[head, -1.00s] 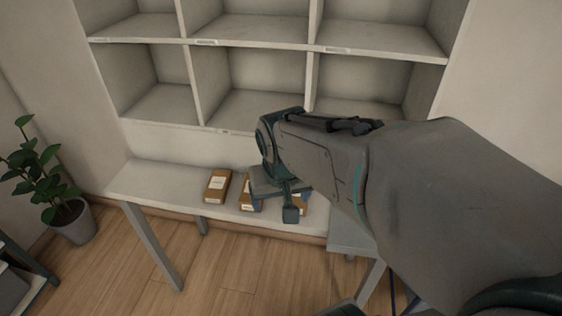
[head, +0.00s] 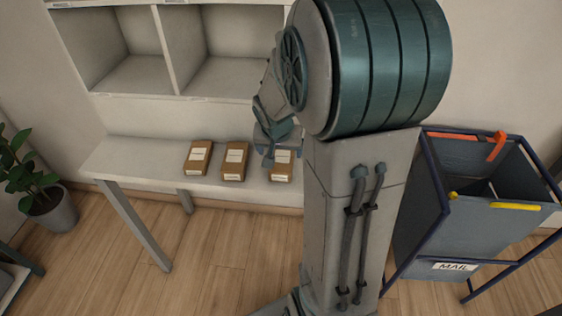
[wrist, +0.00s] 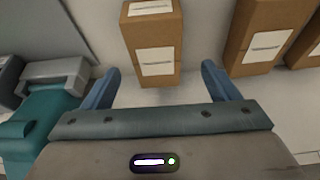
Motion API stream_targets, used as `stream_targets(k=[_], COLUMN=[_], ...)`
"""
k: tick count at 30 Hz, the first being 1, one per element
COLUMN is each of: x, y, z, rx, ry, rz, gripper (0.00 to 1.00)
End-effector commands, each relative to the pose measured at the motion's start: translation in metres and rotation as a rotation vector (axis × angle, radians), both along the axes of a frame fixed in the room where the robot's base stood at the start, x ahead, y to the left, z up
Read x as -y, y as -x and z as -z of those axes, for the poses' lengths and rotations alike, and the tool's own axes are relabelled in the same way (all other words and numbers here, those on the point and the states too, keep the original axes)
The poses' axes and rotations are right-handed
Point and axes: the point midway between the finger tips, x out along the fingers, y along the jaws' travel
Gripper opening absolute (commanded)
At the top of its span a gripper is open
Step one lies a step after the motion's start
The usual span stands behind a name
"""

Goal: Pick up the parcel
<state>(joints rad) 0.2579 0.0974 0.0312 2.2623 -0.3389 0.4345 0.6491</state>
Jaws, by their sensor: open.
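Three brown cardboard parcels with white labels stand in a row on the pale bench in the head view: the left parcel (head: 198,158), the middle parcel (head: 235,161) and the right parcel (head: 283,165). My gripper (head: 271,147) is at the right parcel and partly hides it. In the wrist view one parcel (wrist: 152,45) lies ahead, between the lines of the two blue fingers of my open gripper (wrist: 160,80). The fingers are apart from its sides, and nothing is held. Two other parcels show at the right there, one (wrist: 262,40) cut by the top edge.
The pale bench (head: 130,155) runs below the shelf cubbies (head: 130,75), which look empty. A blue mail bin (head: 475,235) with a dark frame stands at the right. A potted plant (head: 50,205) stands at the left. Wooden floor (head: 215,260) is clear in front.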

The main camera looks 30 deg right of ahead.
Motion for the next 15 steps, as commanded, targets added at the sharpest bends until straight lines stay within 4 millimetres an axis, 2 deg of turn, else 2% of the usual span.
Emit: stream_targets(k=[5, 15], x=[0.003, 0.015], y=[-0.002, -0.013], z=[0.009, 0.048], rx=[-0.002, -0.003], ry=[0.000, -0.001], rz=[0.000, 0.000], gripper=[0.82, 0.82])
